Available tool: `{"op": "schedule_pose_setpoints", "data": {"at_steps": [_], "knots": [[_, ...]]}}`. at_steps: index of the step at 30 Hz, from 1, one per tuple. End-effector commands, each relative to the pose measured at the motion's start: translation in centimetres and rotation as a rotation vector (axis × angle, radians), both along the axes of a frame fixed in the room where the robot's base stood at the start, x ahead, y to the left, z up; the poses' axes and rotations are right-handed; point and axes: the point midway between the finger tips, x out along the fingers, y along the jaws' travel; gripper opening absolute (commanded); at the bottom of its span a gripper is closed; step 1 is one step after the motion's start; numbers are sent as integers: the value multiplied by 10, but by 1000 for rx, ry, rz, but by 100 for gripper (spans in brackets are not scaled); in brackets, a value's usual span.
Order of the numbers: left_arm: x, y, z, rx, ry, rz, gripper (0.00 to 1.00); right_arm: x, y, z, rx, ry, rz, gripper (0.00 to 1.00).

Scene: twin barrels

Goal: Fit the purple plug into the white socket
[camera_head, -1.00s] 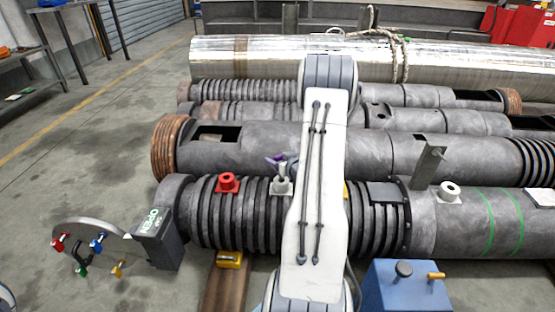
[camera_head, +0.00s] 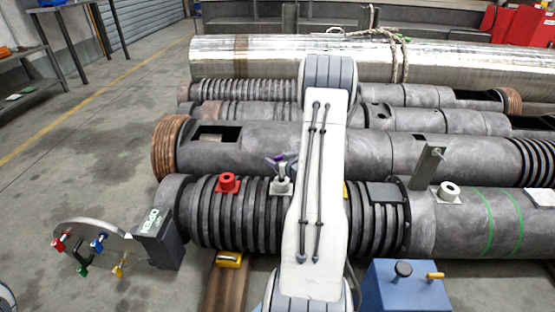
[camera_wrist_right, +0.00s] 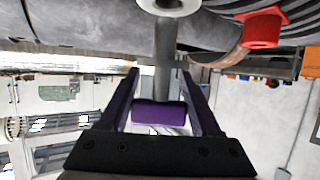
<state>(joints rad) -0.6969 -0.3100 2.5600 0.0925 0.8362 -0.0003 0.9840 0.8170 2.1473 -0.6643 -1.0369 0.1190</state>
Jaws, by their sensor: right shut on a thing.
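The purple plug (camera_wrist_right: 160,113) has a purple handle and a grey shaft that points toward the barrel. My right gripper (camera_wrist_right: 163,98), with purple fingers, is shut on the handle. A pale socket with a round dark hole (camera_wrist_right: 170,4) lies just beyond the shaft, cut by the top edge. In the head view this pale socket (camera_head: 281,188) sits on the ribbed barrel, with my purple fingertips (camera_head: 275,162) just above it. I cannot tell whether the shaft touches it. Another white socket (camera_head: 449,191) stands farther right. My left gripper is not in view.
A red socket (camera_head: 228,183) stands close left of the pale one. A blue box with knobs (camera_head: 404,285) is at the front. My right arm hides part of the barrel.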

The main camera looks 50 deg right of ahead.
Motion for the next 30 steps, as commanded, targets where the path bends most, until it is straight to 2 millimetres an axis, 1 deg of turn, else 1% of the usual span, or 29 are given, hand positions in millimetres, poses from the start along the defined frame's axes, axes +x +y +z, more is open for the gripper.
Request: {"op": "schedule_pose_setpoints", "data": {"at_steps": [8,30], "knots": [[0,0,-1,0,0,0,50,0,0,0,-1,-1,-1,4],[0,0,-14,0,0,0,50,0,0,-18,0,-1,0,4]]}}
